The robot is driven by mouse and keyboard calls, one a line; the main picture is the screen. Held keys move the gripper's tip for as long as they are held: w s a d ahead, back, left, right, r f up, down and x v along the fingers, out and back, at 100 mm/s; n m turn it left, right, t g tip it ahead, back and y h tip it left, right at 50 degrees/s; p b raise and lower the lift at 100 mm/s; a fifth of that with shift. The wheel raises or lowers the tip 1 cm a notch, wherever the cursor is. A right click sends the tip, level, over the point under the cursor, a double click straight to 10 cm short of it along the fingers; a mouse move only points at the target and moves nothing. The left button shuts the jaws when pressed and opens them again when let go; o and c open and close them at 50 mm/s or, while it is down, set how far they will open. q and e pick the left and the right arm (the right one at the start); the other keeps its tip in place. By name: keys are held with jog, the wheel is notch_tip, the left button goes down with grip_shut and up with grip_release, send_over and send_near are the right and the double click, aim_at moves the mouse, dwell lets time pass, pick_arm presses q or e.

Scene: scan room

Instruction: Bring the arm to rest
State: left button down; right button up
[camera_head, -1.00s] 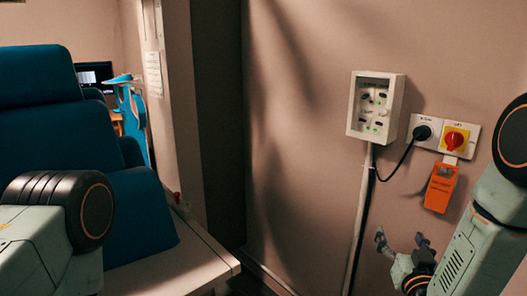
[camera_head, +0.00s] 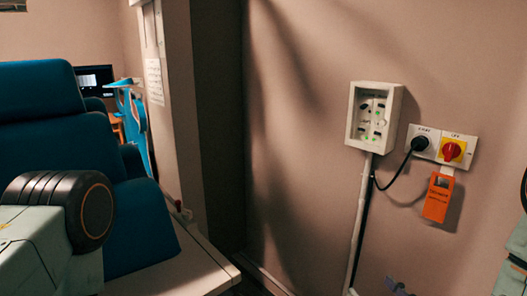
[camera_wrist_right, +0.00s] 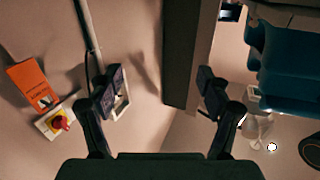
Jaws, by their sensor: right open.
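My right arm shows only in part at the right edge of the head view. Just the tip of my right gripper (camera_head: 399,288) shows at the bottom of that view, below the wall box. In the right wrist view my right gripper (camera_wrist_right: 158,93) has its two dark fingers wide apart, with nothing between them. The rest of this gripper is cut off in the head view. A link of my left arm fills the lower left of the head view; the left gripper is out of view.
A white wall box (camera_head: 375,117) hangs on the wall by a socket plate with a red-yellow switch (camera_head: 453,151) and an orange tag (camera_head: 438,198). A blue padded chair (camera_head: 40,115) and a pale ledge (camera_head: 175,272) are at left. The middle wall is bare.

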jog(key=w+d+r+m+h+b, duration=0.4)
jog(key=w+d+m+h, duration=0.5)
jog(key=w+d+h, duration=0.35)
pick_arm(q)
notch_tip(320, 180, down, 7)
jog(key=b, duration=0.3)
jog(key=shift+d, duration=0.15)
pick_arm(e)
notch_tip(320, 180, up, 7)
jog(key=w+d+m+g+h, duration=0.1)
jog(key=d+m+g+h, duration=0.1)
jog(key=m+g+h, duration=0.3)
jog(key=shift+w+d+m+h, duration=0.2)
jog(key=shift+w+m+h, duration=0.2)
jog(key=shift+m+h, duration=0.5)
